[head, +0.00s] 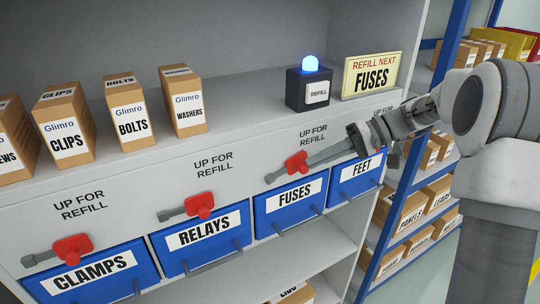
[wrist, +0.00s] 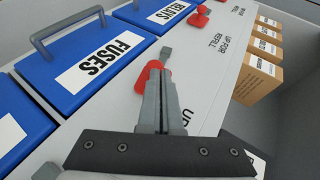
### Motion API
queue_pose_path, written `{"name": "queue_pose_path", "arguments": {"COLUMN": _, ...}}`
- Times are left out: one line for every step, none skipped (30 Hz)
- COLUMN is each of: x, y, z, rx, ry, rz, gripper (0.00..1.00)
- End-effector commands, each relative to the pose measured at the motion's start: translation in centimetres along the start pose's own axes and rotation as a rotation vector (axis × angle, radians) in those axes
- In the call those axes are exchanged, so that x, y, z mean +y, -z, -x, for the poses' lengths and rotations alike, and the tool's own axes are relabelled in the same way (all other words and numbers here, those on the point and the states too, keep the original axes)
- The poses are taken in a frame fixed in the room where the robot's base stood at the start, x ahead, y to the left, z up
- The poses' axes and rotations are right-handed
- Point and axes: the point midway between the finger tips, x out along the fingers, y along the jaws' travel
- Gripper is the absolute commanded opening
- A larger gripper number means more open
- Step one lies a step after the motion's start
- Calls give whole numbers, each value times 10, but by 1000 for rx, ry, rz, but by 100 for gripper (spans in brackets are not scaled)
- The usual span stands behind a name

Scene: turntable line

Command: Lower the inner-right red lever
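The inner-right red lever (head: 296,162) sits on the light grey panel above the blue FUSES bin (head: 291,202). Its grey handle points left and slightly down in the head view. In the wrist view the lever's red body (wrist: 148,76) is partly hidden behind my fingers, and its grey tip (wrist: 165,52) shows beyond them. My gripper (head: 312,159) reaches in from the right, its fingers along the panel and their tips at the red body. In the wrist view the fingers (wrist: 156,78) are together, with nothing seen between them. I cannot tell whether they touch the lever.
Red levers also sit above the CLAMPS bin (head: 103,273) and RELAYS bin (head: 200,241). My arm covers the area above the FEET bin (head: 357,180). Several boxes, a blue-lit REFILL beacon (head: 309,85) and a FUSES sign (head: 372,75) stand on the shelf above.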

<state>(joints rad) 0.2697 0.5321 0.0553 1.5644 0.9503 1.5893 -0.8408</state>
Motion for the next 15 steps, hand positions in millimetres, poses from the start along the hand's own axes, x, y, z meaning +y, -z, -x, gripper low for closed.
{"name": "queue_pose_path", "arguments": {"x": -1, "y": 0, "z": -1, "rx": -2, "ry": 0, "rz": 2, "gripper": 0}}
{"name": "queue_pose_path", "arguments": {"x": -2, "y": 0, "z": -1, "rx": -3, "ry": -1, "rz": 3, "gripper": 0}}
{"name": "queue_pose_path", "arguments": {"x": -2, "y": 0, "z": -1, "rx": -2, "ry": -3, "rz": 3, "gripper": 0}}
{"name": "queue_pose_path", "arguments": {"x": -2, "y": 0, "z": -1, "rx": -2, "ry": -3, "rz": 3, "gripper": 0}}
{"name": "queue_pose_path", "arguments": {"x": -2, "y": 0, "z": -1, "rx": -2, "ry": -4, "rz": 3, "gripper": 0}}
{"name": "queue_pose_path", "arguments": {"x": -1, "y": 0, "z": -1, "rx": -2, "ry": -4, "rz": 3, "gripper": 0}}
{"name": "queue_pose_path", "arguments": {"x": -1, "y": 0, "z": -1, "rx": -2, "ry": -5, "rz": 3, "gripper": 0}}
{"name": "queue_pose_path", "arguments": {"x": -1, "y": 0, "z": -1, "rx": -2, "ry": -5, "rz": 3, "gripper": 0}}
{"name": "queue_pose_path", "arguments": {"x": -1, "y": -1, "z": -2, "rx": -2, "ry": -5, "rz": 3, "gripper": 0}}
{"name": "queue_pose_path", "arguments": {"x": -1, "y": -1, "z": -3, "rx": -2, "ry": -6, "rz": 3, "gripper": 0}}
{"name": "queue_pose_path", "arguments": {"x": -2, "y": -1, "z": -4, "rx": -2, "ry": -6, "rz": 4, "gripper": 0}}
{"name": "queue_pose_path", "arguments": {"x": -2, "y": -2, "z": -5, "rx": -2, "ry": -6, "rz": 4, "gripper": 0}}
{"name": "queue_pose_path", "arguments": {"x": -2, "y": -2, "z": -6, "rx": -1, "ry": -6, "rz": 4, "gripper": 0}}
{"name": "queue_pose_path", "arguments": {"x": -2, "y": -3, "z": -8, "rx": -1, "ry": -7, "rz": 4, "gripper": 0}}
{"name": "queue_pose_path", "arguments": {"x": -2, "y": -4, "z": -10, "rx": -1, "ry": -7, "rz": 4, "gripper": 0}}
